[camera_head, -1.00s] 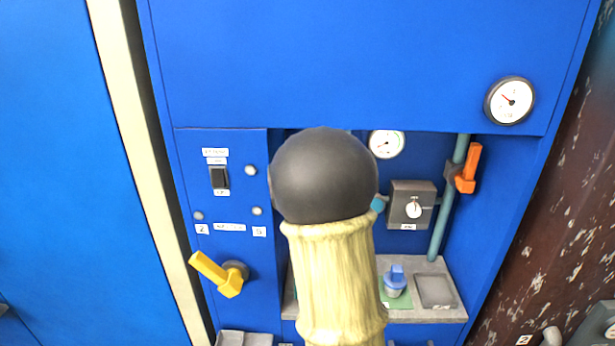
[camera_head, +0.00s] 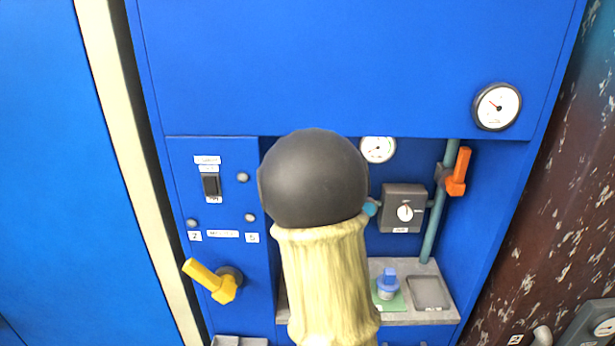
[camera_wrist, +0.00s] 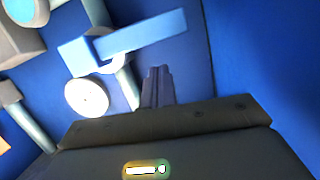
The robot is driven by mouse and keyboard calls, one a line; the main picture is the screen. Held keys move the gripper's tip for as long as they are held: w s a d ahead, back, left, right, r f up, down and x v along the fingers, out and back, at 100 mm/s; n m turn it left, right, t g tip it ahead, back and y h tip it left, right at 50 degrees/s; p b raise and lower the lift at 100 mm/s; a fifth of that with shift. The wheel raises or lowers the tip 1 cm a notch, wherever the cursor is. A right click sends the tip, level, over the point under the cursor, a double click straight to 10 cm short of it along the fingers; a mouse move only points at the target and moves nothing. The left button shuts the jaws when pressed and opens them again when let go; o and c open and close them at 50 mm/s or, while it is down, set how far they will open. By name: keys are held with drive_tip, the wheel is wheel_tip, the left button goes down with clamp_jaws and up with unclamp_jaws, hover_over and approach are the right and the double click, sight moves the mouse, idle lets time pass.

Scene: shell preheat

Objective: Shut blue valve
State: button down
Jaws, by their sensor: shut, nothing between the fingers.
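The blue valve shows in the wrist view as a flat, light-blue lever handle (camera_wrist: 140,40) on a pipe. The handle lies nearly level across the pipe, slightly tilted up to the right. My gripper (camera_wrist: 157,72) is shut and empty, its fingertips just below the handle in that view; I cannot tell whether they touch. In the head view my arm hides the valve handle and the gripper.
An orange lever (camera_head: 458,172) sits on a teal pipe (camera_head: 434,220) at the right. A yellow lever (camera_head: 210,280) is at lower left. A grey control box (camera_head: 403,207) and a shelf (camera_head: 408,318) with a blue-topped item (camera_head: 388,283) are right of my arm.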

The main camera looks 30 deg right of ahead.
drive_tip(key=r+v, duration=0.1)
drive_tip(key=v, duration=0.9)
drive_tip(key=shift+r, duration=0.3)
drive_tip(key=shift+w+a, duration=0.1)
drive_tip(key=shift+a, duration=0.1)
drive_tip(key=s+a+f+n+g+y+p, duration=0.1)
drive_tip(key=a+f+n+g+y+p, duration=0.15)
drive_tip(key=a, duration=0.25)
drive_tip(key=s+a+f+n+g+y+p, duration=0.1)
drive_tip(key=s+a+f+y+p, duration=0.1)
drive_tip(key=a+f+y, duration=0.3)
drive_tip(key=s+a+f+n+g+p, duration=0.2)
drive_tip(key=s+a+g, duration=0.1)
drive_tip(key=s+a, duration=0.2)
drive_tip(key=s+a+f+n+g+p, duration=0.1)
drive_tip(key=s+a+n+g+p, duration=0.1)
drive_tip(key=s+a, duration=0.4)
drive_tip(key=s+g, duration=0.1)
drive_tip(key=s, duration=0.2)
drive_tip(key=shift+a+f+g+y, duration=0.35)
drive_tip(key=shift+f, duration=0.05)
drive_tip(key=shift+w, duration=0.1)
